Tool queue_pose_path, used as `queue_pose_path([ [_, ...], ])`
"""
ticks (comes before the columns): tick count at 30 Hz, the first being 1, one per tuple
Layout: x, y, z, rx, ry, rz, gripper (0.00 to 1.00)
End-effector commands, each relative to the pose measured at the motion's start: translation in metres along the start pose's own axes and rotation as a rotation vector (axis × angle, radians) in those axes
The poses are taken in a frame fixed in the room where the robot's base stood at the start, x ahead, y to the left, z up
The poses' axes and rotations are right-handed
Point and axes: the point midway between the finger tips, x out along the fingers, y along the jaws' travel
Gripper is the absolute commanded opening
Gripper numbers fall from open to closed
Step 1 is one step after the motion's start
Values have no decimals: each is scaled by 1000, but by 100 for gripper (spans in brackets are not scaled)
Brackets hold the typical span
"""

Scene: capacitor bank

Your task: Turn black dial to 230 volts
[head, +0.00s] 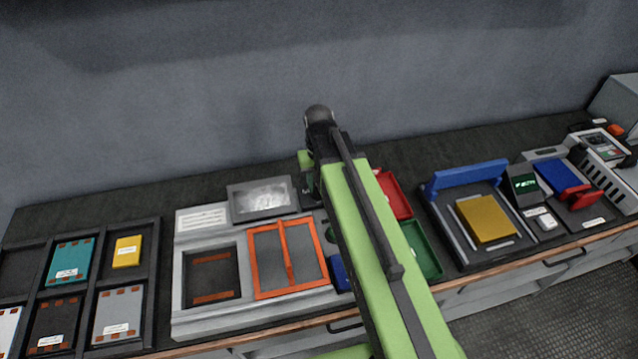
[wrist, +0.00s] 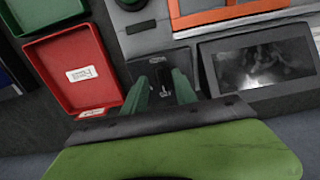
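In the wrist view, my gripper (wrist: 160,84) has its two green fingers apart, one on each side of a small black part that looks like the black dial (wrist: 163,88). The dial sits on a dark panel (wrist: 147,69) between the red tray and the grey screen. I cannot tell whether the fingers touch the dial. Its scale and 230 volt mark are not readable. In the head view, my green arm hides the dial and most of the gripper.
A red tray (wrist: 76,68) and a grey screen (wrist: 258,60) flank the dark panel. An orange-framed cover (head: 287,258) lies on the grey unit. A blue-handled fixture (head: 466,178) with a yellow block (head: 486,218) stands to the right. The wall is close behind.

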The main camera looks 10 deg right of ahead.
Motion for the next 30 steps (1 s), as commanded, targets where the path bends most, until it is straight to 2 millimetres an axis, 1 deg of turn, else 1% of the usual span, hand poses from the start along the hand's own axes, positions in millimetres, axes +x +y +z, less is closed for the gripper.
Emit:
queue_pose_path([
  [1, -21, 0, 0, 0, 0, 0, 34],
  [3, -37, 0, 0, 0, 0, 0, 34],
  [15, -126, 0, 0, 1, 0, 1, 34],
  [18, -142, 1, 0, 1, 0, 1, 34],
  [22, -150, 1, 0, 1, 1, 1, 34],
  [30, -148, 1, 0, 1, 1, 1, 34],
])
